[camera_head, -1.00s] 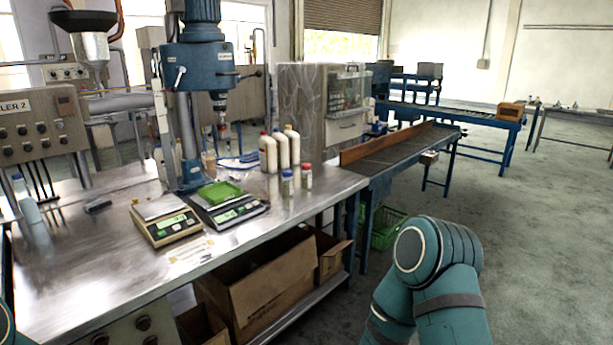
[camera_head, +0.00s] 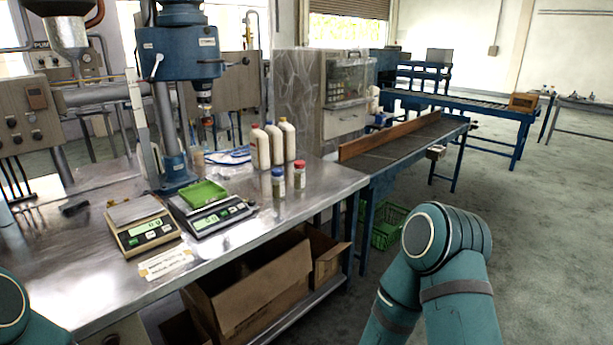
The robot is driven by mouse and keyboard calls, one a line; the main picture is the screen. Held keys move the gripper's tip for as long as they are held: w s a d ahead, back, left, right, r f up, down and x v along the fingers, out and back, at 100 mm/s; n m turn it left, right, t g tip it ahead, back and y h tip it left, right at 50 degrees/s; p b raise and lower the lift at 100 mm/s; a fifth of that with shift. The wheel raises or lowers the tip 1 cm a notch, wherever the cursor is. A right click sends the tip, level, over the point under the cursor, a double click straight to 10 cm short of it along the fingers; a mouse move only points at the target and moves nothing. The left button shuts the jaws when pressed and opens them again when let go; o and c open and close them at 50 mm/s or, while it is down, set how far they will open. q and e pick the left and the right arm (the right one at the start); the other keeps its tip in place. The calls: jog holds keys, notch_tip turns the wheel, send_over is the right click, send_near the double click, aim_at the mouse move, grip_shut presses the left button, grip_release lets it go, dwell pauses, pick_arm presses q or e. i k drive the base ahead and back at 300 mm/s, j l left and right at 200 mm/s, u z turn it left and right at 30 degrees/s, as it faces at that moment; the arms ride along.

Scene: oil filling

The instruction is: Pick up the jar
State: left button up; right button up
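Two small jars stand upright on the metal table (camera_head: 225,265), near its right end. One is the blue-capped jar (camera_head: 278,186). Beside it, slightly to the right and farther back, is the red-capped jar (camera_head: 299,177). The task does not say which one is meant. Nothing touches either jar. My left arm shows only as a teal link at the lower left edge. My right arm shows as teal links at the lower right, in front of the table. Neither gripper is in view.
Several white bottles (camera_head: 277,144) stand behind the jars. Left of the jars are two scales, one with a green tray (camera_head: 204,194). A blue drill press (camera_head: 181,60) stands behind them. A conveyor (camera_head: 400,150) adjoins the table's right end. Cardboard boxes (camera_head: 250,290) sit underneath. Open floor lies at right.

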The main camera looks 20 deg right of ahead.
aim_at(300, 174)
jog(key=i+l, duration=0.7)
jog(key=l, duration=0.15)
jog(key=i+l, duration=1.45)
jog(key=l, duration=0.25)
